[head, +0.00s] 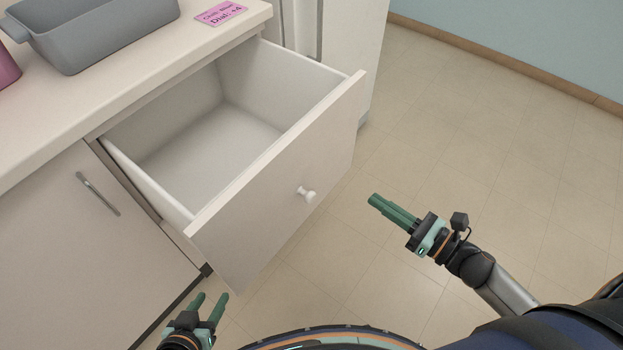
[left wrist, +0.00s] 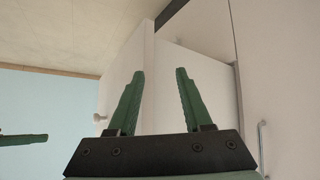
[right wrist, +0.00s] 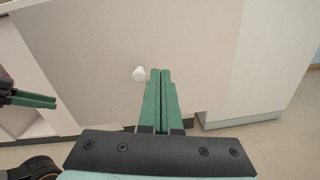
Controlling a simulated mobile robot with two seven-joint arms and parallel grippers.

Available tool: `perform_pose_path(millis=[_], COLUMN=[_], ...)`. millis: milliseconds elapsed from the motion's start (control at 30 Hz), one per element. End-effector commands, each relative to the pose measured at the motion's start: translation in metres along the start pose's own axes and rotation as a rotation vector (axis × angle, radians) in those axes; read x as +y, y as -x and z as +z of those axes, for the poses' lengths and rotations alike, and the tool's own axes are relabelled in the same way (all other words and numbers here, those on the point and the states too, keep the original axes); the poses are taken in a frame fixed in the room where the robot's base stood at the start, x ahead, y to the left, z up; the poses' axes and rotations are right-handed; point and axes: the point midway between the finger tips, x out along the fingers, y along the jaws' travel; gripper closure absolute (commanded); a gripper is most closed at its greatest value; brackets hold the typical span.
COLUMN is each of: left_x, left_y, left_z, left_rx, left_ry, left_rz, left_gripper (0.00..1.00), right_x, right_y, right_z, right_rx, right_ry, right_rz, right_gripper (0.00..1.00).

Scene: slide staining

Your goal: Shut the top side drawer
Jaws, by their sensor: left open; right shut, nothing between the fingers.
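The top side drawer (head: 290,166) stands pulled far out from the white counter unit, and its inside is empty. My right gripper (head: 372,200) is shut and empty, to the right of the knob and apart from the drawer front. My left gripper (head: 212,297) is open and empty, low near the drawer's near corner, with its fingers apart in the left wrist view (left wrist: 160,75).
A grey bin (head: 95,40) and a pink note (head: 220,13) lie on the countertop (head: 40,125). A closed cabinet door with a metal handle (head: 98,194) is left of the drawer. The tiled floor (head: 480,150) to the right is clear.

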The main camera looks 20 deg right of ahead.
Motion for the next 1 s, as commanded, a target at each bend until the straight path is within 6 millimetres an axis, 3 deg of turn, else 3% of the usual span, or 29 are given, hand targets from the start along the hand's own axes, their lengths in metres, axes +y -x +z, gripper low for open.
perform_pose_path(millis=[133, 367, 1000], left_x=[0.003, 0.003, -0.001], left_y=[-0.008, -0.007, -0.009], left_z=[0.006, 0.005, 0.006], left_rx=[0.003, 0.002, 0.007], left_ry=[-0.004, -0.007, -0.006], left_rz=[0.009, 0.011, 0.002], left_gripper=[0.5, 0.5, 0.5], right_x=[0.0, 0.002, 0.009], right_y=[0.001, -0.013, -0.122], right_z=[-0.009, -0.007, -0.006], right_rx=[-0.005, -0.01, -0.009], right_ry=[0.173, 0.215, 0.21], right_rz=[0.057, 0.07, 0.068], right_gripper=[1.0, 1.0, 1.0])
